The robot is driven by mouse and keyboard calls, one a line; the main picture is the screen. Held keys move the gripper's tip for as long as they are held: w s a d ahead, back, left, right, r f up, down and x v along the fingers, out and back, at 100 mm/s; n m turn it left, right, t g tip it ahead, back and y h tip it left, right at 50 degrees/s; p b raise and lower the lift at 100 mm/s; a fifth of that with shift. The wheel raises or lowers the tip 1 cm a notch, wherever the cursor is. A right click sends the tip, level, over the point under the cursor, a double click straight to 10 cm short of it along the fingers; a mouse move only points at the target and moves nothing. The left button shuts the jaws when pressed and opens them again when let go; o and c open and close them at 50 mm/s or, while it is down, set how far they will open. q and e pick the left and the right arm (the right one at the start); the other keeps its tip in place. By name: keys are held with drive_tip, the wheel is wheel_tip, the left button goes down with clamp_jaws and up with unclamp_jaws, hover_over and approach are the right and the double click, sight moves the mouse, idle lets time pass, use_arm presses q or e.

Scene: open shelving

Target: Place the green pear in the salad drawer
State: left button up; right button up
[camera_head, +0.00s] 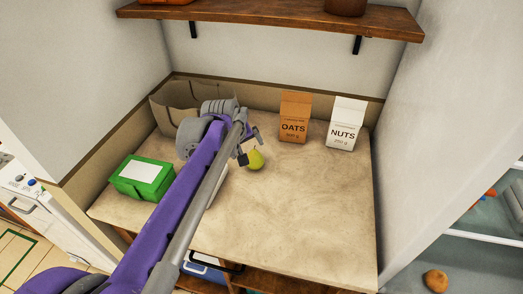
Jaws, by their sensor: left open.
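The green pear (256,160) stands on the beige countertop, left of the middle. My left gripper (250,147) is at the pear, its fingers open. One dark fingertip shows at the pear's left side, the other above and behind it. I cannot tell whether they touch the pear. My purple and grey left arm crosses from the lower left and hides part of the counter. I cannot make out the salad drawer for certain. My right gripper is not in view.
An oats box (294,117) and a nuts box (345,124) stand behind right of the pear. A green box (143,178) lies at the left. A wooden shelf (270,15) hangs above. White-edged shelving (480,238) with a round orange-brown item (436,280) is at lower right. The counter's right front is clear.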

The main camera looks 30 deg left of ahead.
sight(251, 157)
use_arm(q)
drive_tip(key=x, duration=0.4)
drive_tip(key=shift+s+f, duration=0.25)
drive_tip(key=x, duration=0.6)
drive_tip(key=shift+d+b, duration=0.1)
drive_tip(key=shift+b, duration=0.2)
drive_tip(key=c, duration=1.4)
drive_tip(key=shift+r, duration=0.1)
drive_tip(key=shift+c, duration=0.2)
